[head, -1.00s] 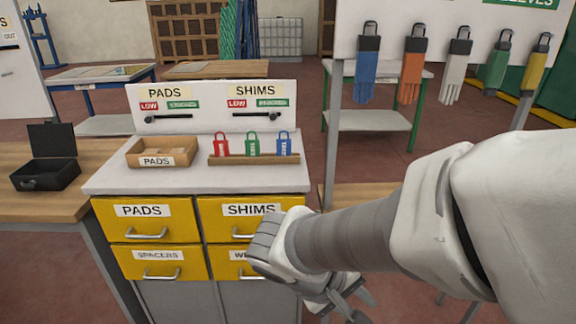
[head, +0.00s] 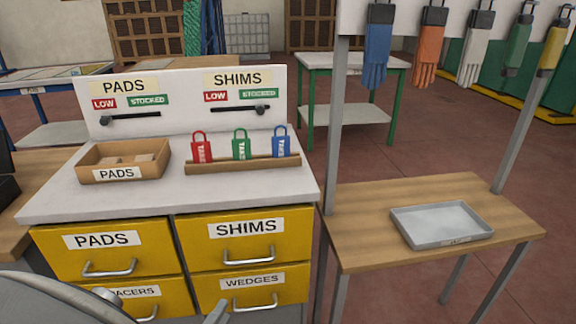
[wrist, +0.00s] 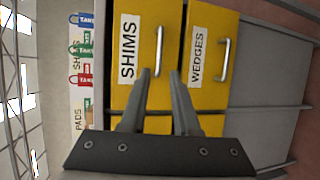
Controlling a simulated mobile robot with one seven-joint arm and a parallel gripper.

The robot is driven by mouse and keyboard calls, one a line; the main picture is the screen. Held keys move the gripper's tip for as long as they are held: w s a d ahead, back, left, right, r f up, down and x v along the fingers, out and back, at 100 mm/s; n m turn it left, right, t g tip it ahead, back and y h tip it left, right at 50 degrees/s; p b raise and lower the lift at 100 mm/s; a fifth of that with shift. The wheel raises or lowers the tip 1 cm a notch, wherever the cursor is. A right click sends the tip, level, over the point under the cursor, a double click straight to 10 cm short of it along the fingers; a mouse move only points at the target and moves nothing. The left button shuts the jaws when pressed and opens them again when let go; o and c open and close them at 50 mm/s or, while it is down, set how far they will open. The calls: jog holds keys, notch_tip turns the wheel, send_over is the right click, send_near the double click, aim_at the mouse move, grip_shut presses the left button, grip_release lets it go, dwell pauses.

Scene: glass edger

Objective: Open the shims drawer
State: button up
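The yellow shims drawer (head: 246,238) is at the upper right of the cabinet in the head view, with a silver handle (head: 247,258) under its label. It looks closed, flush with its neighbours. In the wrist view the shims drawer (wrist: 136,60) shows sideways, its handle (wrist: 159,50) just beyond my fingertips. I cannot tell the gap to the handle.
Below is the wedges drawer (head: 252,288); left is the pads drawer (head: 104,250). On the cabinet top stand a pads box (head: 124,172) and a rack (head: 243,166) with red, green and blue tags. A wooden table with a grey tray (head: 442,224) is at right.

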jog(key=b, duration=0.2)
send_near(250, 260)
jog(key=x, duration=1)
jog(key=shift+w+f, duration=0.1)
jog(key=shift+f, duration=0.25)
grip_shut()
dwell(0.8)
